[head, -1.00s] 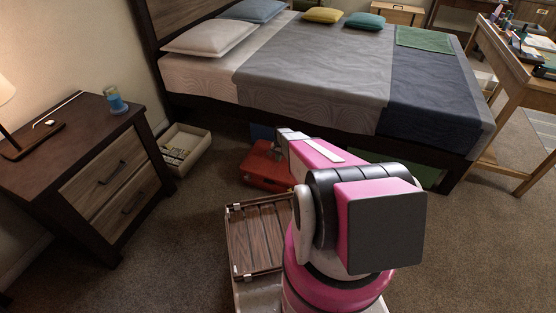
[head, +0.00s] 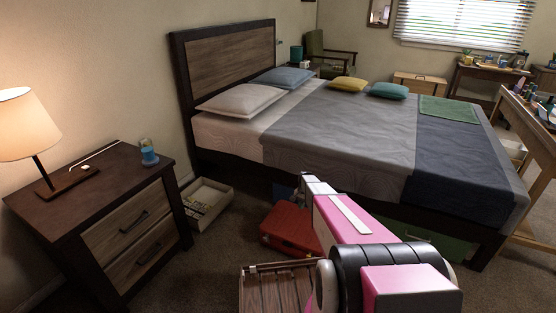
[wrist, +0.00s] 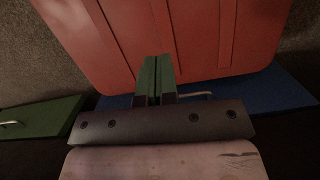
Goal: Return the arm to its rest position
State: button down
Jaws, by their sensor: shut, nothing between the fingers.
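My pink and white arm (head: 350,225) reaches forward from the bottom right of the head view, towards the floor beside the bed. My gripper (wrist: 158,62) shows in the wrist view with its two green fingers together, shut and empty. The fingertips overlap a red case (wrist: 225,35) in the picture; I cannot tell if they touch it. In the head view, the red case (head: 290,228) lies on the carpet near the bed, and the gripper's fingers cannot be made out there.
The bed (head: 350,135) fills the middle. A green box (wrist: 40,118) and a blue one (wrist: 265,92) lie near the gripper.

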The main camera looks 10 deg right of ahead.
jog(key=s+a+r+n, duration=0.2)
jog(key=s+a+r, duration=0.1)
jog(key=s+r, duration=0.7)
jog(key=s+a+r+n+t, duration=0.1)
jog(key=s+a+r+n, duration=0.2)
jog(key=s+r, duration=0.7)
jog(key=s+a+r+n+h, duration=0.1)
jog(key=s+a+r+n, duration=0.1)
jog(key=s+r, duration=0.8)
jog(key=s, duration=0.3)
jog(key=shift+s+a+r+n+t, duration=0.15)
jog(key=shift+a+r+n+t, duration=0.15)
jog(key=shift+a+n, duration=0.1)
